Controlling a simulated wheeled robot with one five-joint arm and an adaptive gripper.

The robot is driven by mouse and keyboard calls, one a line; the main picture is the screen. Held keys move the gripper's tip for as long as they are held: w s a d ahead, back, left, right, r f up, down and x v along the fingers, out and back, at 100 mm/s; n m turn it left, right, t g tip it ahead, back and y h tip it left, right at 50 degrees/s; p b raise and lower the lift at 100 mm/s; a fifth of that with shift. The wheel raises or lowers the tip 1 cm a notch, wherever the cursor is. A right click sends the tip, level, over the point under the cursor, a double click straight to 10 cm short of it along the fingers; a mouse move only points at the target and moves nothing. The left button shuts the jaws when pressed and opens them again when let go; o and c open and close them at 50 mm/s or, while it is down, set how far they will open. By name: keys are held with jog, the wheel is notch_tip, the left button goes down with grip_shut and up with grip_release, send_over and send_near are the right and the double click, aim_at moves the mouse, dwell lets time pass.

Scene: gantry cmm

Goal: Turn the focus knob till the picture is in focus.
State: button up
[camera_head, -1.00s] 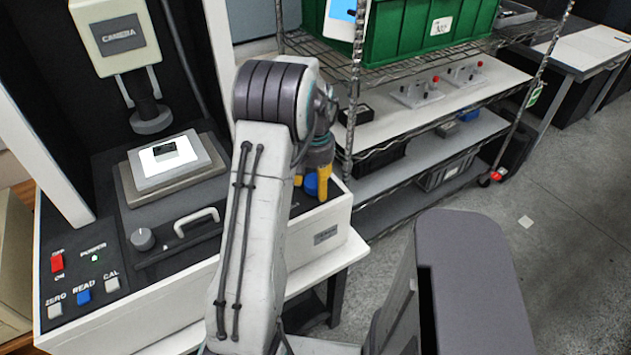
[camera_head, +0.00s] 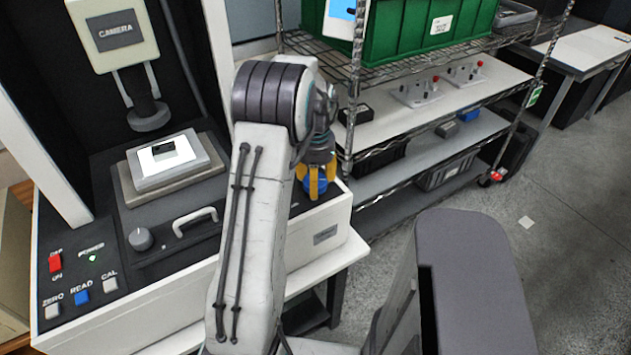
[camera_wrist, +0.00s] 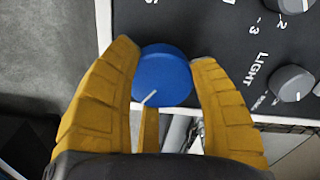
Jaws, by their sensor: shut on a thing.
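A round blue knob (camera_wrist: 163,76) with a white pointer line sits between the two yellow fingers of my gripper (camera_wrist: 165,60) in the wrist view. The line points to the lower left. My gripper is shut on this knob. In the head view, the blue knob (camera_head: 316,188) is at the right end of the machine's deck, partly hidden by the fingers of my gripper (camera_head: 316,177). The label of this knob is not visible.
A camera head (camera_head: 118,36) hangs over a stage (camera_head: 122,180) with a bright plate. A grey knob (camera_head: 141,239), a handle (camera_head: 195,220) and several buttons are on the deck. A LIGHT knob (camera_wrist: 291,83) is nearby. A wire shelf (camera_head: 400,70) stands behind the arm.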

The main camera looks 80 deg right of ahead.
jog(key=shift+a+m, duration=0.15)
jog(key=shift+m, duration=0.15)
jog(key=shift+f, duration=0.1)
jog(key=o, duration=1.2)
jog(key=shift+w, duration=0.1)
notch_tip(320, 180, up, 12)
jog(key=shift+r, duration=0.1)
dwell(0.6)
